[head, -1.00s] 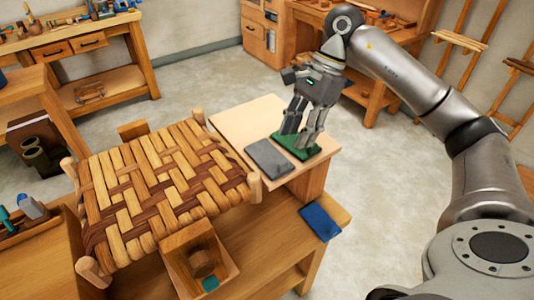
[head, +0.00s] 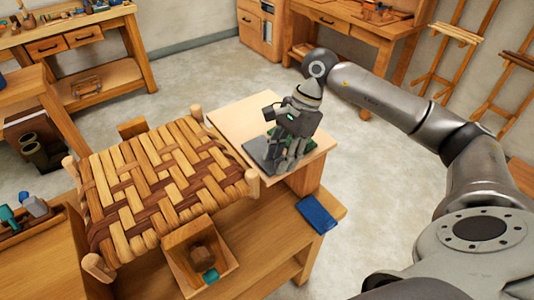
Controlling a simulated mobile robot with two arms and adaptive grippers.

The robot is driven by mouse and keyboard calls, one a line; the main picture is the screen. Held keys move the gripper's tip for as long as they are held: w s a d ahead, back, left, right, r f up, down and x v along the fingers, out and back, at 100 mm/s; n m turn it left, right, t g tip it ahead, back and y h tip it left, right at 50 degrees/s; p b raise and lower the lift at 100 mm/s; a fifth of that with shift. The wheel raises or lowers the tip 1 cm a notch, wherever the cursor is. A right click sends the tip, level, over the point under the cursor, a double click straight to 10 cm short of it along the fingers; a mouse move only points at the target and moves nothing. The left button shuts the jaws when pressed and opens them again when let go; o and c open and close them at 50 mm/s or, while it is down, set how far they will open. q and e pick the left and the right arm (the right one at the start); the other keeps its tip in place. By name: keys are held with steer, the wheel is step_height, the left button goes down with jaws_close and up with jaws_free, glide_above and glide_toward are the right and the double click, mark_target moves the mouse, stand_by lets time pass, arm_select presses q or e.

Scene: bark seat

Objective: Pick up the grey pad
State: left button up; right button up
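The grey pad (head: 256,153) lies flat on the pale wooden table top (head: 236,115), right of the woven bark seat. My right gripper (head: 279,165) is over the pad's right side and hides that part of it. Its fingers point down and look spread apart. I cannot tell whether they touch the pad. A green pad (head: 311,145) lies behind the gripper and is mostly hidden. My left gripper is not in view.
The woven bark seat (head: 165,175) stands close on the left. A blue pad (head: 318,214) lies on the lower shelf at front right. An open wooden box (head: 225,262) with a brown block and a teal piece sits in front. Workbenches stand behind.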

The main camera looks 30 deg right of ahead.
jaws_close()
steer(key=shift+r, duration=0.15)
